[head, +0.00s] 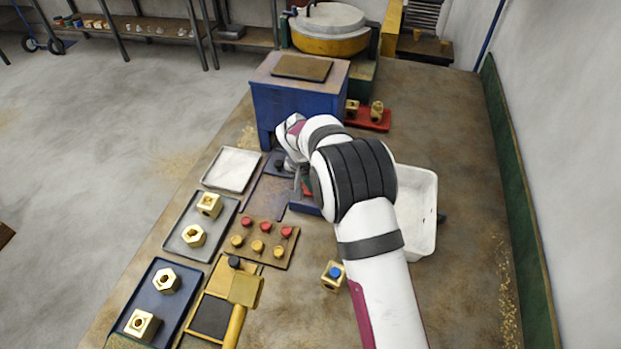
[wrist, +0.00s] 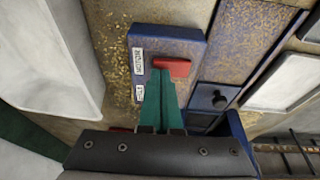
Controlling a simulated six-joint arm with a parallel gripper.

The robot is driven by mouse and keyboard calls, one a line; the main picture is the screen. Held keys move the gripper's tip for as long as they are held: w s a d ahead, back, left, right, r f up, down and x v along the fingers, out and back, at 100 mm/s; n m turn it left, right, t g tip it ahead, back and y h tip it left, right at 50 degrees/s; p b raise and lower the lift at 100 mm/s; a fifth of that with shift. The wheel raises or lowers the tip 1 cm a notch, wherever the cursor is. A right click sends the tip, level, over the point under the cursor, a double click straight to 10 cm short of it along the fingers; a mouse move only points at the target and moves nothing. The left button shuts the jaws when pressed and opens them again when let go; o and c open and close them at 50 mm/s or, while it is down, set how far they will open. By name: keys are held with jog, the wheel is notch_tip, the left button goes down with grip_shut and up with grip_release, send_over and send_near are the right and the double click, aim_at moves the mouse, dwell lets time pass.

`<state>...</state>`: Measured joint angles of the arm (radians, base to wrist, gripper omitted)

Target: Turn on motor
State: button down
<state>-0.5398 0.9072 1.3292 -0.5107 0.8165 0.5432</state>
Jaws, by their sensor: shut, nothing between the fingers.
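A blue control box (wrist: 190,45) carries a white label reading MOTOR and a second white label below it. A red switch (wrist: 172,67) sits on the box beside the MOTOR label. My gripper (wrist: 160,78) has its green fingers closed together, with the tips at the lower edge of the red switch; I cannot tell if they touch it. In the head view the blue box (head: 303,208) is mostly hidden behind my arm, and the fingers are hard to make out. Another bit of red (wrist: 121,129) shows beside the fingers, partly covered by my gripper.
A blue machine housing (head: 296,100) stands behind my gripper. A white bin (head: 428,205) is right of my arm. A board with red and brass knobs (head: 275,228), trays of brass parts (head: 178,240) and an empty tray (head: 231,168) lie left. A brass block (head: 332,284) sits near my arm.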

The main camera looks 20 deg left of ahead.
jog(key=shift+d+f, duration=0.2)
jog(key=shift+f, duration=0.1)
jog(key=shift+a, duration=0.1)
jog(key=shift+a+r, duration=0.25)
jog(key=shift+a, duration=0.45)
notch_tip(320, 180, up, 13)
jog(key=s+d, duration=0.2)
jog(key=s, duration=0.1)
jog(key=shift+d+r, duration=0.15)
jog(key=shift+d, duration=0.2)
